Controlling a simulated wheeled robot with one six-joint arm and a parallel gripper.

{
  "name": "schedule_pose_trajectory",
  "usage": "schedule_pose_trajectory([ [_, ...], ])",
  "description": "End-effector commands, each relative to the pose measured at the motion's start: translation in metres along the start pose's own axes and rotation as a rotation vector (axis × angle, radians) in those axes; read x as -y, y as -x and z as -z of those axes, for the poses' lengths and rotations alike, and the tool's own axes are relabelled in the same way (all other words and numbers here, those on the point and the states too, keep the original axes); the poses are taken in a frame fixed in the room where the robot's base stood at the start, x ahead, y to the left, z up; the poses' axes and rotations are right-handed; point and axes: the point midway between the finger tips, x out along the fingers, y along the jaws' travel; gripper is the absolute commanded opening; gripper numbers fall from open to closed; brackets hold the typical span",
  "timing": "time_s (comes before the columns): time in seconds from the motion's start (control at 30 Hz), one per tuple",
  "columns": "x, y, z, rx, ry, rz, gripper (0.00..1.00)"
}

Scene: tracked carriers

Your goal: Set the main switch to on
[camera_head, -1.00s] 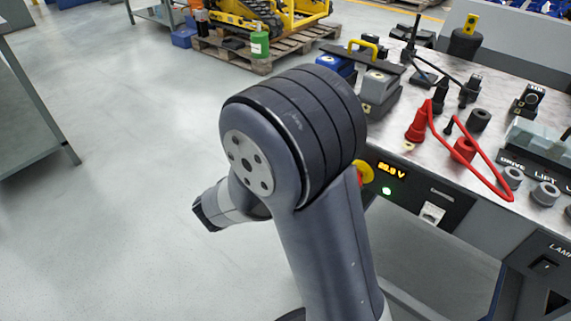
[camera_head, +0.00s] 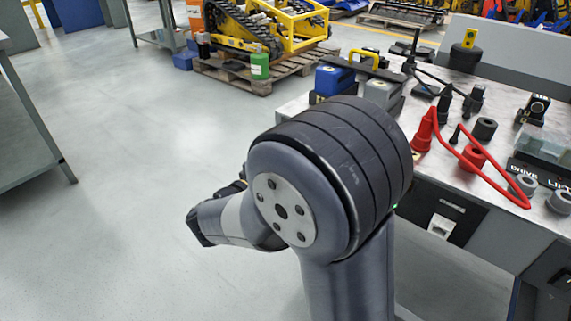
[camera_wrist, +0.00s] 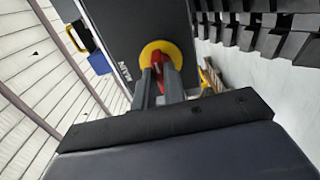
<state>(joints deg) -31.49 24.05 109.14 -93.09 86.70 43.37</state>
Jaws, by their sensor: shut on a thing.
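The main switch shows in the wrist view as a red handle (camera_wrist: 157,60) on a round yellow disc (camera_wrist: 175,50). It sits on a dark panel (camera_wrist: 118,32) with a white label beside it, partly legible. My gripper (camera_wrist: 159,76) is shut on the red handle, with one finger on each side of it. The fingers cover part of the handle, and I cannot read any on or off mark. In the head view my arm hides the switch and most of the display beside it; only a bit of the green light (camera_head: 395,206) shows.
The metal bench (camera_head: 440,165) at right carries a red lead (camera_head: 497,185), red and black plugs, a blue battery-like box (camera_head: 334,80) and a grey one (camera_head: 382,92). A pallet (camera_head: 243,76) with a yellow tracked machine stands behind. The floor at left is clear.

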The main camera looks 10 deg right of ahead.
Motion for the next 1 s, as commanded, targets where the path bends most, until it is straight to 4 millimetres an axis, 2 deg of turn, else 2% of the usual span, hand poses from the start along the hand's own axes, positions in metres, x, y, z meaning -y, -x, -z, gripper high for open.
schedule_pose_trajectory([
  [0.03,0.001,0.000,-0.001,0.002,0.002,0.002,0.13],
  [0.27,0.001,0.000,0.000,0.001,0.002,0.001,0.32],
  [0.6,0.000,0.004,0.000,-0.001,0.002,0.000,0.33],
  [0.77,-0.001,0.023,0.001,-0.004,0.003,0.000,0.33],
  [1.0,-0.001,0.067,0.001,-0.005,0.003,0.000,0.33],
])
